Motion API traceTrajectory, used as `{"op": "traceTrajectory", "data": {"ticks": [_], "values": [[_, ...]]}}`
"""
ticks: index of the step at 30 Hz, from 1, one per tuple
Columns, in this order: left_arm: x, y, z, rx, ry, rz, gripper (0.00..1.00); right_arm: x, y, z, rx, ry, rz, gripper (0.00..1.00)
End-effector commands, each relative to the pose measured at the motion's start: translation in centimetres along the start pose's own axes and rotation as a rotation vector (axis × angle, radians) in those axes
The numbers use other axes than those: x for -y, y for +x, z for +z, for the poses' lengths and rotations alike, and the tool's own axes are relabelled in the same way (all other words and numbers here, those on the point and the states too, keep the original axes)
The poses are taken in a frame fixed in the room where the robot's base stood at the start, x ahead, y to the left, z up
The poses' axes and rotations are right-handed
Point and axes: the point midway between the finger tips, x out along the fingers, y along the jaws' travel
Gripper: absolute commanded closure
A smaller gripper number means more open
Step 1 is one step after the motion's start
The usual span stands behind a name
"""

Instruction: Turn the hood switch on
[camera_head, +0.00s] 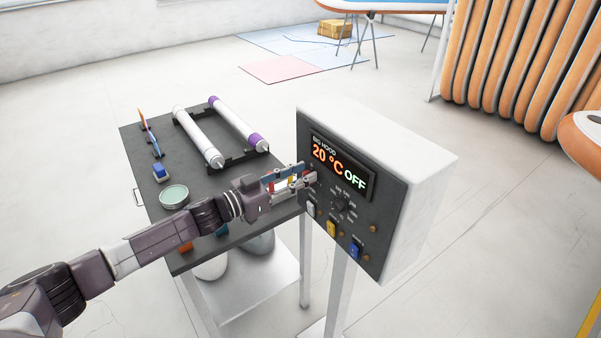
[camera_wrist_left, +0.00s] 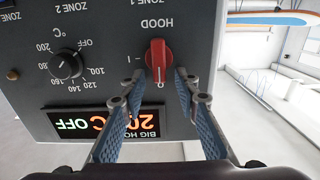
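The control box (camera_head: 400,150) stands on a post; its display (camera_head: 340,165) reads BIG HOOD, 20 °C and OFF. In the left wrist view the panel appears upside down. The red hood switch (camera_wrist_left: 159,60) has its handle lying along the picture's vertical, with a white mark at the lower end. My left gripper (camera_head: 307,177) is at the panel, with its fingertips apart on either side of the switch's lower end (camera_wrist_left: 160,86). I cannot tell whether they touch it. My right gripper is not in view.
A black temperature knob (camera_wrist_left: 66,65) sits beside the switch. White (camera_head: 311,209), yellow (camera_head: 332,228) and blue (camera_head: 355,250) zone switches line the panel below. Left of the box, a dark table (camera_head: 145,185) holds white rolls (camera_head: 197,138) and a round tin (camera_head: 174,196).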

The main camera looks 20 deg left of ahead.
Motion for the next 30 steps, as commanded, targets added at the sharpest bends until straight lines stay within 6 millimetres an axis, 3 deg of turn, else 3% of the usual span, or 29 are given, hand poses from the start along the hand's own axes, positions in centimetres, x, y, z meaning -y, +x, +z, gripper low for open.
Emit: {"op": "traceTrajectory", "data": {"ticks": [5, 13, 23, 30], "values": [[-0.01, -0.01, 0.04, 0.000, 0.000, 0.000, 0.72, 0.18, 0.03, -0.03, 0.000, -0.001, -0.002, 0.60], [-0.02, -0.02, 0.03, 0.000, 0.000, 0.000, 1.00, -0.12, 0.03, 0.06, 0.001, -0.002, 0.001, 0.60], [-0.07, -0.02, 0.04, 0.000, 0.018, 0.000, 1.00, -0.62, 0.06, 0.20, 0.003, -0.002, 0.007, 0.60], [-0.38, 0.00, 0.11, -0.001, 0.124, 0.000, 1.00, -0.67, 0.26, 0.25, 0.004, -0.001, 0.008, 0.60]]}}
